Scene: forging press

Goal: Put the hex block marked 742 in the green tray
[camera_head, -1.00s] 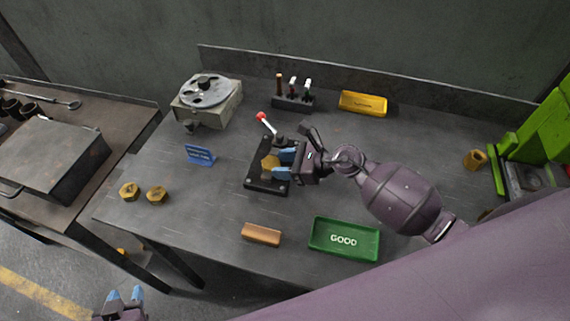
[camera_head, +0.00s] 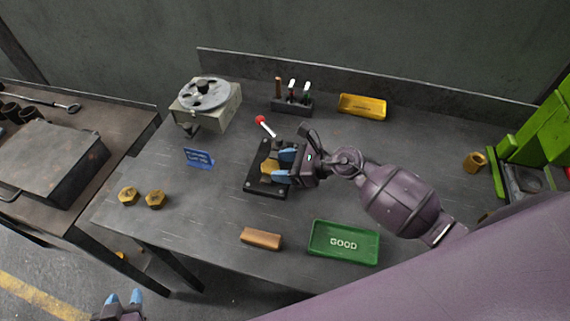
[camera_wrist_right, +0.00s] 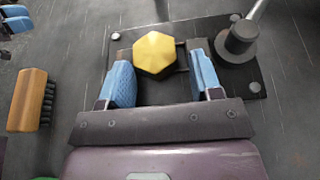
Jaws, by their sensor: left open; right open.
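A brass hex block (camera_head: 269,170) sits on a black fixture plate (camera_head: 262,188) near the middle of the table. My right gripper (camera_head: 286,164) is open at it; in the right wrist view the hex block (camera_wrist_right: 154,54) lies between and just beyond the blue fingertips. No marking is readable on it. Two more hex blocks, one (camera_head: 129,196) and another (camera_head: 155,199), lie at the table's left; their marks are too small to read. The green tray (camera_head: 316,254), lettered GOOD, is empty at the front. My left gripper (camera_head: 124,300) is open, off the table's front left.
A red-knobbed lever (camera_head: 265,125) rises from the fixture. A wooden brush (camera_head: 261,239) lies left of the green tray. A blue sign (camera_head: 199,157), a round-topped device (camera_head: 206,105), a tool rack (camera_head: 292,104) and a yellow tray (camera_head: 362,107) stand further back. A brass piece (camera_head: 474,162) is at right.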

